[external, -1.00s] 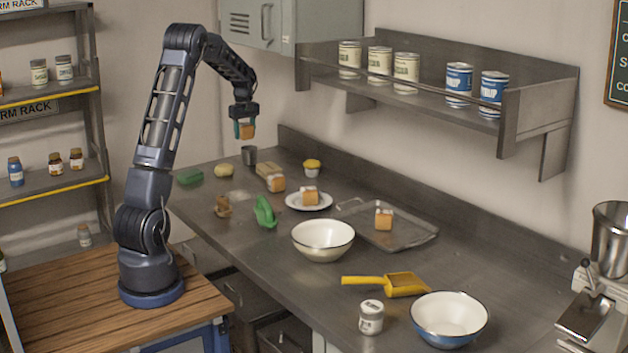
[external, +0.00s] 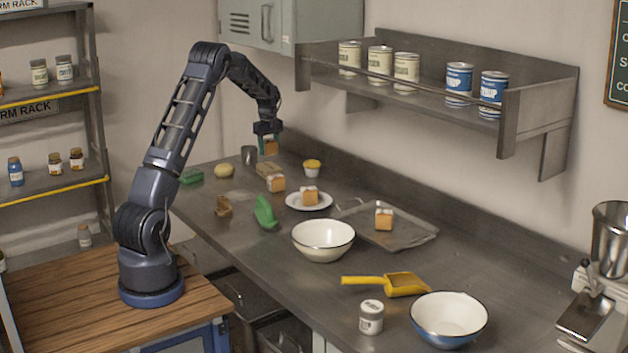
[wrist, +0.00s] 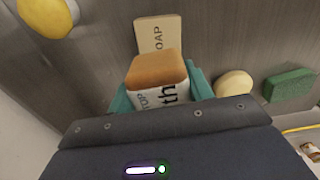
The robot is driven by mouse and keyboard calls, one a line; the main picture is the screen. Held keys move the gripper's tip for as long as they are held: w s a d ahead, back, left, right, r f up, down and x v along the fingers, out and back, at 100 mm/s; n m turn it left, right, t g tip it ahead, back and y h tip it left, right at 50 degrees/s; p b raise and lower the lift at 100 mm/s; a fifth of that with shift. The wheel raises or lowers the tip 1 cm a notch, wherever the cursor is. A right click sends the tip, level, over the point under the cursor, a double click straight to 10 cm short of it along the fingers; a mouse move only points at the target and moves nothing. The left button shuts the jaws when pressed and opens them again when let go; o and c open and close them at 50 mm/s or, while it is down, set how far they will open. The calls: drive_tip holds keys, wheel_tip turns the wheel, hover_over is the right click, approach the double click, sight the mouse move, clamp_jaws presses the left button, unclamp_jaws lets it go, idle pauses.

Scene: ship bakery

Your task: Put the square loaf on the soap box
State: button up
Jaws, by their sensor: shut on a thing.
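The square loaf (external: 270,147), an orange-brown block with a white printed wrapper, is held between my gripper's (external: 269,140) teal fingers. The loaf (wrist: 158,72) fills the middle of the wrist view, its wrapper against the fingers. The beige soap box (external: 266,169) lies on the counter below the held loaf, with a clear gap between them in the external view. In the wrist view the soap box (wrist: 158,33) shows just beyond the loaf, its lower part hidden. Another small orange-and-white block (external: 277,184) sits at the box's near end.
A metal cup (external: 249,155), a yellow-topped muffin (external: 312,168), a round roll (external: 224,170) and a green sponge (external: 191,176) stand around the box. A plate (external: 293,203) with a similar block and a white bowl (external: 323,240) are nearer. The wall shelf (external: 425,93) is to the right.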

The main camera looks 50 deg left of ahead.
sight(268, 140)
drive_tip(key=shift+f, duration=2.45)
drive_tip(key=shift+f, duration=0.1)
drive_tip(key=o, duration=1)
wheel_tip(268, 140, up, 12)
drive_tip(key=shift+r, duration=0.15)
